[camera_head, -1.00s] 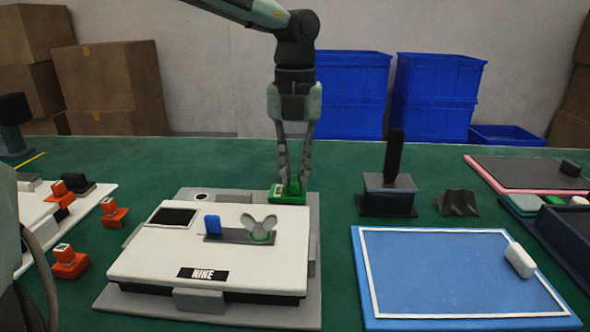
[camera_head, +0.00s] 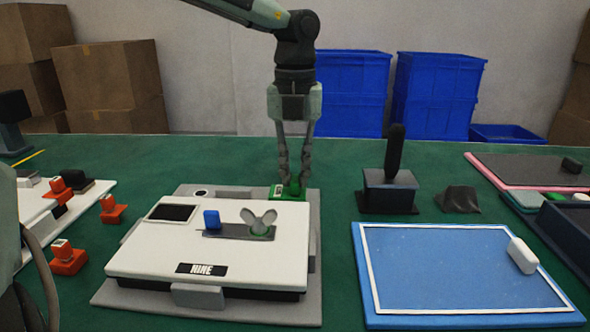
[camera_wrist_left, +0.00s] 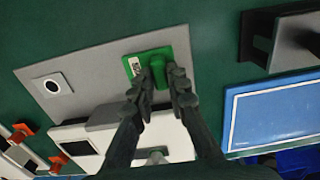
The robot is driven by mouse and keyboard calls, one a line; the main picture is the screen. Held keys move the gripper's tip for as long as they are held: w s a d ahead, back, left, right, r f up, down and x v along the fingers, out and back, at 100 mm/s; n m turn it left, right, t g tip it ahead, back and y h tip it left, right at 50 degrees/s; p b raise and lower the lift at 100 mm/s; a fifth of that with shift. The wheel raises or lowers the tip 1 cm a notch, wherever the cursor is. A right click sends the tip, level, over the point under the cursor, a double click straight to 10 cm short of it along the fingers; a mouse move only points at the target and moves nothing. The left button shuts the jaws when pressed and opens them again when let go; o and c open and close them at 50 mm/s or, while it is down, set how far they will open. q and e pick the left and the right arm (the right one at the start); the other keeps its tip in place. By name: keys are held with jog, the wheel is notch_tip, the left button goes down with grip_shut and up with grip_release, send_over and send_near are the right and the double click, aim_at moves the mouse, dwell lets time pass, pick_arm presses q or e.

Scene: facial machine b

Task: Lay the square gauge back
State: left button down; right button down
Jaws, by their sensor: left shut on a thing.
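The square gauge appears to be the green block with a small label and a round green knob. In the head view the green gauge (camera_head: 288,193) sits at the back right corner of the grey base plate (camera_head: 312,230), behind the white machine. My left gripper (camera_head: 292,182) points down and is closed on its knob. In the left wrist view the gauge (camera_wrist_left: 136,65) lies flat at the grey plate's edge, with the fingers (camera_wrist_left: 160,80) on both sides of the knob. The fingers hide part of the gauge. My right gripper is not in view.
The white machine (camera_head: 150,250) bears a blue block (camera_head: 212,220) and a grey wing-shaped knob (camera_head: 258,220). A blue board (camera_head: 460,270) with a white block lies at right. A dark stand (camera_head: 390,185) stands behind it. Orange pieces (camera_head: 68,258) stand at left.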

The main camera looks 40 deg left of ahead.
pick_arm(q)
jog(key=shift+f+b, duration=0.3)
jog(key=shift+f, duration=0.1)
jog(key=c, duration=1.4)
grip_release()
jog(key=shift+r, duration=0.1)
notch_tip(320, 180, up, 12)
